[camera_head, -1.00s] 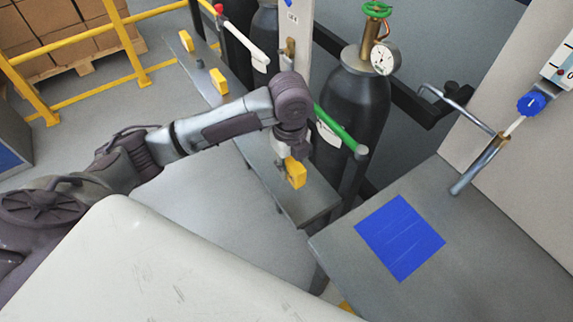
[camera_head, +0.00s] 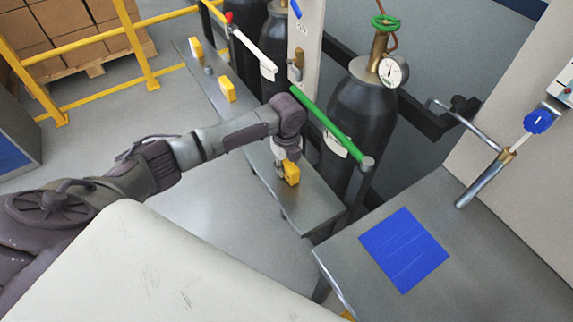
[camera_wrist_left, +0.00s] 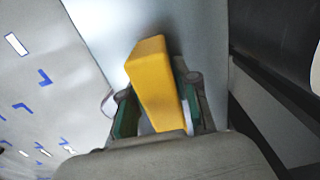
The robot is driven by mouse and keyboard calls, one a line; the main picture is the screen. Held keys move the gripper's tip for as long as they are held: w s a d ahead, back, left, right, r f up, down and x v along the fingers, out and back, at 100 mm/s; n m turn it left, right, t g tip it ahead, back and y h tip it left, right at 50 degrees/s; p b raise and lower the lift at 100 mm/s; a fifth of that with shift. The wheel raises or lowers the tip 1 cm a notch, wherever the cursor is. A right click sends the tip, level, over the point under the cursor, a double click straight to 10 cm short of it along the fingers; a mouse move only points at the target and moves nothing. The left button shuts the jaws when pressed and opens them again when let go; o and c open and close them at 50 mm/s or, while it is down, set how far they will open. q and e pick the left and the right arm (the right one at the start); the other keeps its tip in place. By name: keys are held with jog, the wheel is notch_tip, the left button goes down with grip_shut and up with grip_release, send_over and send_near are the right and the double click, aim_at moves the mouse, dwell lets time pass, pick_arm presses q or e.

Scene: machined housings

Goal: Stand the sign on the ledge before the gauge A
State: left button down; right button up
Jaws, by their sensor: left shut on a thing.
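A yellow sign (camera_head: 291,173) is in my left gripper (camera_head: 283,166), over the near end of the grey metal ledge (camera_head: 308,205). In the left wrist view the sign (camera_wrist_left: 153,75) is a yellow block between the two green-padded fingers of the gripper (camera_wrist_left: 158,112), which is shut on it. I cannot tell whether the sign touches the ledge. A round white gauge (camera_head: 393,72) sits on the dark gas cylinder behind the near part of the ledge. I see no letter on it. My right gripper is not in view.
Two more yellow signs (camera_head: 228,90) (camera_head: 196,47) stand farther along the ledge. A green bar (camera_head: 325,122) and a white-and-red bar (camera_head: 254,44) slant in front of the cylinders. A grey table (camera_head: 470,250) with a blue mat (camera_head: 404,249) is at the right.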

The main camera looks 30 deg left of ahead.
aim_at(287, 161)
pick_arm(q)
jog(key=shift+f, duration=0.15)
jog(key=c, duration=0.9)
grip_release()
jog(key=shift+o, duration=0.2)
notch_tip(287, 161, up, 12)
jog(key=shift+r+b, duration=0.2)
jog(key=shift+b, duration=0.15)
jog(key=shift+f, duration=0.1)
